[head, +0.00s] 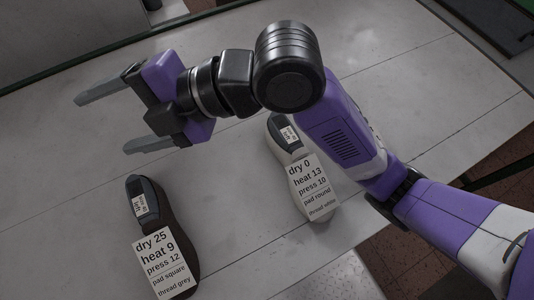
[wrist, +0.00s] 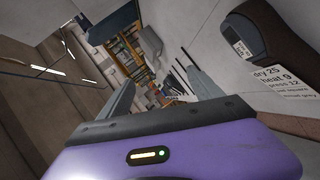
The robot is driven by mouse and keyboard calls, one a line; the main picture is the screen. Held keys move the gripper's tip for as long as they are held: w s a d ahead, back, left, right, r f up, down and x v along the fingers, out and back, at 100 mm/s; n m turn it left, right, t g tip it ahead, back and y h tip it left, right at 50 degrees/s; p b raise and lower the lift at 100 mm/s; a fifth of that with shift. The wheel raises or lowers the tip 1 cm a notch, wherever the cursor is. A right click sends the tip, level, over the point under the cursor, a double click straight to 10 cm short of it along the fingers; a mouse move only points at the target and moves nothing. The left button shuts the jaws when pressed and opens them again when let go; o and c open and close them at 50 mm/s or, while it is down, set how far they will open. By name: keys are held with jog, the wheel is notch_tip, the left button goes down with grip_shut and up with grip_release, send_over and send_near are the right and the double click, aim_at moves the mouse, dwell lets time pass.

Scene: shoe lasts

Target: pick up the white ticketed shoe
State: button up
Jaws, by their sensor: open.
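The white shoe (head: 292,155) lies on the table in the middle of the head view. It has a dark grey top end with a small tag, and a ticket (head: 312,186) reading dry 0, heat 13, press 10, pad round, thread white. My forearm passes close to its right side in the picture. My gripper (head: 105,122) is open and empty, up and left of the white shoe and apart from it. Its fingers point left in the head view. The wrist view shows the open fingers (wrist: 158,90), with nothing between them at hand; the white shoe is not seen there.
A dark brown shoe (head: 186,232) with a ticket reading dry 25, heat 9, press 12 lies at lower left; it also shows in the wrist view (wrist: 275,45). The pale table (head: 60,190) is clear at left and between the shoes.

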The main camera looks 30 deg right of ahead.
jog(key=s+d+f+n+g+h, duration=0.1)
jog(key=d+f+n+g+h, duration=0.15)
jog(key=d+f+n, duration=0.2)
jog(key=n+g+h, duration=0.4)
jog(key=n+h, duration=0.1)
jog(key=h, duration=0.5)
send_over(294, 142)
jog(key=shift+m+t, duration=0.25)
notch_tip(294, 142, down, 9)
jog(key=shift+r, duration=0.15)
jog(key=shift+s+d+f, duration=0.1)
jog(key=shift+d+f, duration=0.05)
jog(key=shift+f, duration=0.15)
jog(key=shift+f+p, duration=0.6)
jog(key=shift+f, duration=2.95)
grip_shut()
